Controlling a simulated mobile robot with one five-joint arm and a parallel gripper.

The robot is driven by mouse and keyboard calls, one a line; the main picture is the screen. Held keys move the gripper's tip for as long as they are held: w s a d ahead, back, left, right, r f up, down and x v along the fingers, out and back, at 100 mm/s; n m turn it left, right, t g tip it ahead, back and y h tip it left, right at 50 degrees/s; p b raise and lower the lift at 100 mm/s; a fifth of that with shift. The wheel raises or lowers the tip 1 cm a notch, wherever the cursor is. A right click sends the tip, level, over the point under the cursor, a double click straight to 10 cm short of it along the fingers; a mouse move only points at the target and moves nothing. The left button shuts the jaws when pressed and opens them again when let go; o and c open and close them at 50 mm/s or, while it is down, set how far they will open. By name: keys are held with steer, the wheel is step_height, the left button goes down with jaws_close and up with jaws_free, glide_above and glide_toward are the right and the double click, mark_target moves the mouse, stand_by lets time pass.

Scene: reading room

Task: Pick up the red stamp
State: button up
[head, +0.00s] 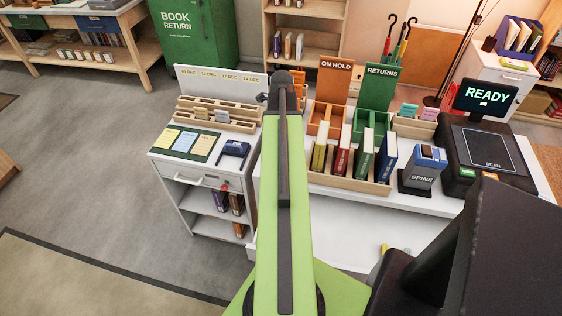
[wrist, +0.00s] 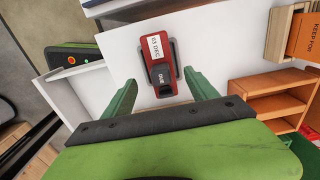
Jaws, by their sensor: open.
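The red stamp (wrist: 174,84) shows in the wrist view on a white surface, with a white "03 DEC" label on top and a black "DUE" part toward my gripper. My gripper (wrist: 160,79) is open, with its two green fingers apart to the left and right of the stamp's near end. I see no finger touching it, and nothing is held. In the head view my arm covers the middle of the counter, and I cannot make out the red stamp there.
In the head view a blue stamp (head: 234,149) sits on the white cabinet at left, beside coloured cards (head: 190,143). Right of my arm stand a wooden book tray (head: 345,183), a "SPINE" device (head: 422,170) and a scanner (head: 487,150). Wooden compartments (wrist: 275,82) show right of the stamp in the wrist view.

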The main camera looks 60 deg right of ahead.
step_height(320, 180, down, 6)
steer(key=b, duration=0.5)
steer(key=shift+d+r, duration=0.1)
steer(key=shift+r, duration=0.35)
jaws_close()
